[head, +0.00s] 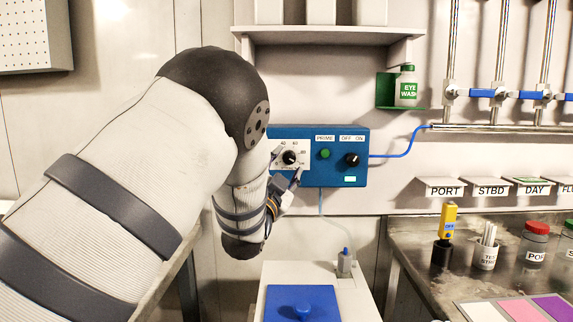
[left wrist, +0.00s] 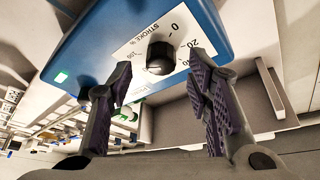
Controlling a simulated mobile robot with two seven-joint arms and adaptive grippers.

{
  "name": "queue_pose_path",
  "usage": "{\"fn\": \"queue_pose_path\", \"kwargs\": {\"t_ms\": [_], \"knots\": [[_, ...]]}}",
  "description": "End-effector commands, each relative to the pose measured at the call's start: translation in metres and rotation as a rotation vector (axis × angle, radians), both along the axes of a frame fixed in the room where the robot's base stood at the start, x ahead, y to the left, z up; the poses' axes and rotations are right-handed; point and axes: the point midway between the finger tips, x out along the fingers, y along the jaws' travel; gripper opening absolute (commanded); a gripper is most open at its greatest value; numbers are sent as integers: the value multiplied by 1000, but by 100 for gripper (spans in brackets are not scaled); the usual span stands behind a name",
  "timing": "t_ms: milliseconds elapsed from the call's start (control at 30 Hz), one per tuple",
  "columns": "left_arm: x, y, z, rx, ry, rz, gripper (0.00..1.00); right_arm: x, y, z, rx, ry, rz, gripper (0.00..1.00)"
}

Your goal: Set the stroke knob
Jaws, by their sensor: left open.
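The stroke knob (head: 290,157) is a small black knob on a white dial plate, at the left of a blue control box (head: 345,135) on the wall. In the left wrist view the knob (left wrist: 160,60) sits under the lettering "STROKE %", and the dial numbers 0 and 20 show. I cannot tell its exact setting. My left gripper (head: 288,168) is open in front of the dial and hides part of the plate. In the left wrist view its two purple-padded fingers (left wrist: 160,85) stand apart, one to each side of the knob's line, with nothing between them. My right gripper is not in view.
A green PRIME button (head: 325,153) and a black OFF/ON knob (head: 352,160) sit right of the dial. A lit green indicator (head: 350,179) is below. A white tank with a blue lid (head: 303,302) stands beneath. A shelf (head: 320,34) juts out above.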

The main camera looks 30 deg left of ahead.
Motion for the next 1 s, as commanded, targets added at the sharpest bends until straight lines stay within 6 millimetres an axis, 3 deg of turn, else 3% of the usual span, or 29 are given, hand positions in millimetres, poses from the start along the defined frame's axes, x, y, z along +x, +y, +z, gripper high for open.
{"fn": "queue_pose_path", "kwargs": {"t_ms": [133, 367, 600, 1000], "knots": [[11, 4, 6, 0, -3, 0, 46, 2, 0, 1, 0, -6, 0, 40], [13, 4, 5, 0, -1, 1, 46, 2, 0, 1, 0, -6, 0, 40], [13, 4, 5, 0, -1, 1, 0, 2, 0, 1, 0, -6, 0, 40], [13, 3, 5, -58, -38, 1, 0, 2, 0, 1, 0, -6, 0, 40]]}}
